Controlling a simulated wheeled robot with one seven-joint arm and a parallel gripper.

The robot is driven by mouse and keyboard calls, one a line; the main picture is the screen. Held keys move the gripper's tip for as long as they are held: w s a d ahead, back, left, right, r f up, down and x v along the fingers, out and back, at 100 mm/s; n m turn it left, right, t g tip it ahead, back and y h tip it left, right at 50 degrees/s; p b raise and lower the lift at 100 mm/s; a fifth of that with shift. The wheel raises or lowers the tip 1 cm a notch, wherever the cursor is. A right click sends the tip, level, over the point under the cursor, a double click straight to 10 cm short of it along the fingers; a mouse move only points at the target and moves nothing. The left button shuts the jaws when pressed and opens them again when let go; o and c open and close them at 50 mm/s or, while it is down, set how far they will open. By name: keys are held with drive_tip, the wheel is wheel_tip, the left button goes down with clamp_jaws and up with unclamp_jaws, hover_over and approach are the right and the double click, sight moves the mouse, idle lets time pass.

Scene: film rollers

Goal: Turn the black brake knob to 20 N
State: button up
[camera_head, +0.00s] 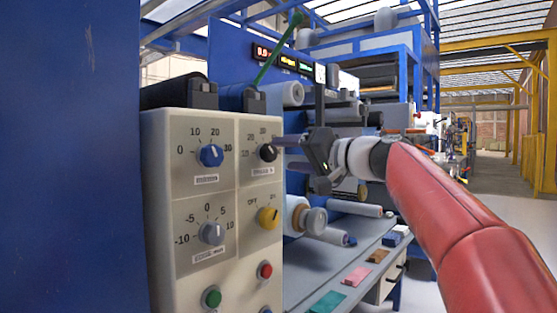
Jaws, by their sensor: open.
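The black brake knob (267,153) is at the upper right of a light grey control panel (245,190), in the head view. Numbers are printed around its upper side, but they are small and its exact setting cannot be read. My gripper (285,152) is open just to the right of the knob, with its fingers pointing left towards it. The fingertips are very close to the knob; whether they touch it cannot be told.
The panel also has a blue knob (211,156), a grey knob (211,233), a yellow knob (268,218), a green button (211,298) and a red button (265,270). Rollers (312,220) and a grey shelf (345,255) lie behind and below my gripper.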

drive_tip(key=shift+v, duration=1.55)
